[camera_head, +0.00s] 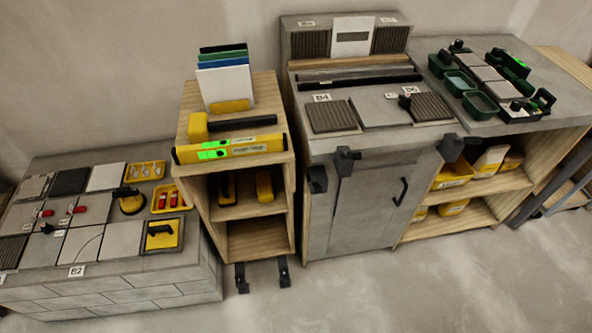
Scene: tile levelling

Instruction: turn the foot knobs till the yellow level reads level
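A long yellow level (272,146) lies along the front of the top of a small wooden shelf unit (201,185). Two bright green windows show toward its left part; the bubbles are too small to read. Two black fittings, probably the foot knobs, stick out on the floor at the unit's base, one at the left (241,278) and one at the right (283,271). I cannot tell how far either is turned. Neither of my grippers shows in the head view, and nothing is seen touching the level or the black fittings.
A low block platform (130,292) with tiles stands left. A grey bench (350,88) with a door stands right, with black fittings (317,179) at its front edge. Farther right, a tabletop (445,121) holds green trays. The concrete floor (400,285) in front is clear.

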